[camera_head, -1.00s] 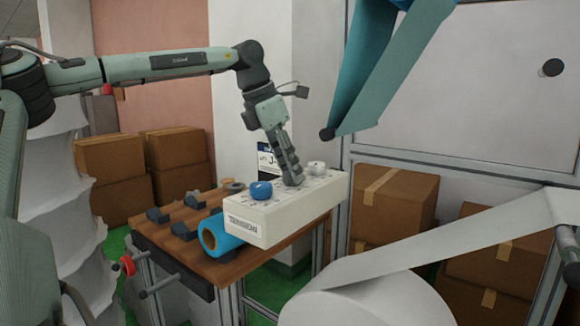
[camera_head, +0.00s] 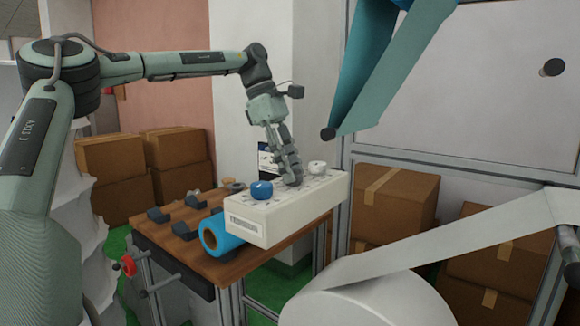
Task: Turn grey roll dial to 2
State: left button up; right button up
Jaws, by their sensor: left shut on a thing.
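A white control box (camera_head: 262,228) stands on the wooden table with a blue dial (camera_head: 262,190) near its front end and a white dial (camera_head: 317,167) near its far end. My left gripper (camera_head: 292,178) points down at the top of the box between these two dials. Its fingers are shut on the dial there, taken as the grey roll dial, which they almost fully hide. The number marks around it are too small to read. My right gripper is not in view.
A blue roll (camera_head: 214,235) and several dark holders lie on the wooden table (camera_head: 190,256) left of the box. A large white roll (camera_head: 370,302) fills the front right. Cardboard boxes (camera_head: 400,203) stand behind.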

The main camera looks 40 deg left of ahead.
pick_arm(q)
jog(key=shift+m, duration=0.5)
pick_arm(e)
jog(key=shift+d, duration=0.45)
pick_arm(q)
jog(key=o, duration=1.2)
jog(key=shift+g, duration=0.3)
jog(key=shift+c, duration=0.2)
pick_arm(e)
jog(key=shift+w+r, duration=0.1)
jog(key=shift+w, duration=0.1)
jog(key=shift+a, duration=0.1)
pick_arm(q)
jog(key=shift+r, duration=0.1)
jog(key=v, duration=1.2)
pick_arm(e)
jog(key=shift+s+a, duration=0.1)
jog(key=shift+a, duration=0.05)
pick_arm(q)
jog(key=shift+a, duration=0.1)
